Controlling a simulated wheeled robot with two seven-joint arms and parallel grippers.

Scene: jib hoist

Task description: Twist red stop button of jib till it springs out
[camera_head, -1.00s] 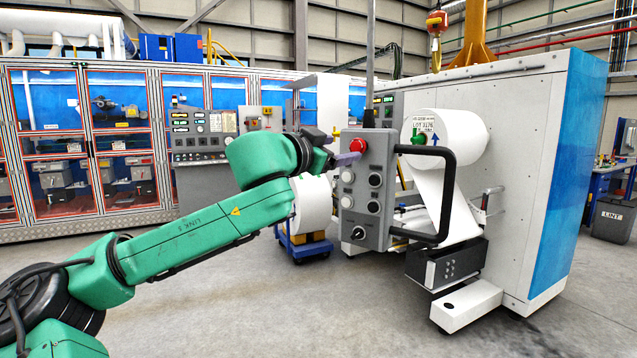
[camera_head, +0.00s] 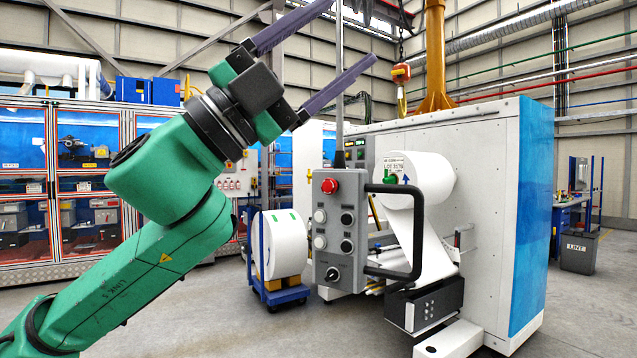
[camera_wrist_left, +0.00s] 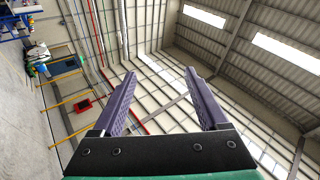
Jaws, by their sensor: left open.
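The red stop button (camera_head: 329,186) sits at the top left of the grey pendant control box (camera_head: 338,232), which hangs from a thin pole. Below it are several white and black buttons and a dial. My left gripper (camera_head: 352,36) is open and empty. It is raised above and in front of the box, its two purple fingers pointing up and to the right, clear of the button. In the left wrist view the open fingers (camera_wrist_left: 160,92) show only walls and ceiling between them. My right gripper is not in view.
A black handle (camera_head: 424,230) juts from the box's right side. Behind it stand a white machine with a paper roll (camera_head: 420,180) and a cart (camera_head: 277,292) carrying another roll. The yellow jib column (camera_head: 434,60) rises behind. Open floor lies in front.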

